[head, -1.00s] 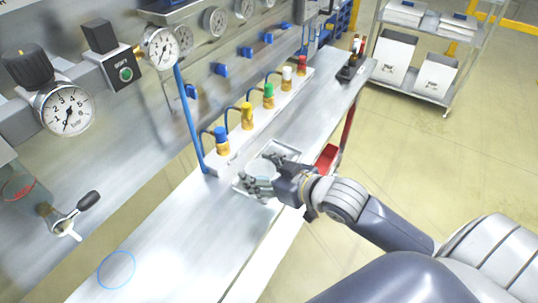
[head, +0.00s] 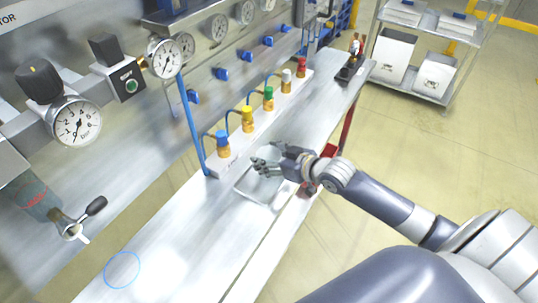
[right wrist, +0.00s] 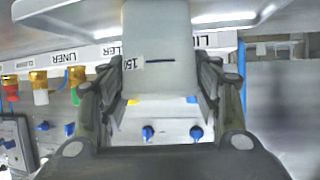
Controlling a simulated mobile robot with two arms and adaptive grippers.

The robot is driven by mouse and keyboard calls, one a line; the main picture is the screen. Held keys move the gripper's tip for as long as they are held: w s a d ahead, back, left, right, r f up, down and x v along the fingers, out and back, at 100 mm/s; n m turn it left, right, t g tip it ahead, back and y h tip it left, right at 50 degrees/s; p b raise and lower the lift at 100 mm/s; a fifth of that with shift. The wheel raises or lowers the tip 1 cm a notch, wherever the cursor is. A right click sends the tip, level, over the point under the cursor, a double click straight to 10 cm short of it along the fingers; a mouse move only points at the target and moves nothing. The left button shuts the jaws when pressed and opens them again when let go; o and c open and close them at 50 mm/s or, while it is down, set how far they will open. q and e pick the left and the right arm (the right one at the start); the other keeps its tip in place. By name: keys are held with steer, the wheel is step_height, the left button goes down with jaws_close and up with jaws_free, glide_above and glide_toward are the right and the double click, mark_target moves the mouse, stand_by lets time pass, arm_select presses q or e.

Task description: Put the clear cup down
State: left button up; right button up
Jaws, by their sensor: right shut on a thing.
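My right gripper (head: 264,168) is shut on the clear cup (right wrist: 158,48), a pale see-through vessel with a "150" mark and a dark line. In the head view the cup is mostly lost among the fingers. In the right wrist view it sits between both fingers (right wrist: 158,85). The gripper is over the far part of a shallow pale tray (head: 262,198) on the bench, and the cup seems to be above the tray. A thin blue circle (head: 122,269) marks the near part of the bench. My left gripper is not in view.
The steel bench (head: 190,230) is clear between the tray and the blue circle. Capped valves, such as the blue-capped one (head: 222,142), line a rack behind the tray. A blue upright pipe (head: 192,125) and a pressure gauge (head: 75,122) stand at the left.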

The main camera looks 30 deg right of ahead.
steer(key=o, duration=1.2)
steer(key=shift+f, duration=0.1)
steer(key=shift+s, duration=0.1)
steer(key=shift+b+v, duration=0.45)
steer(key=shift+v, duration=5.5)
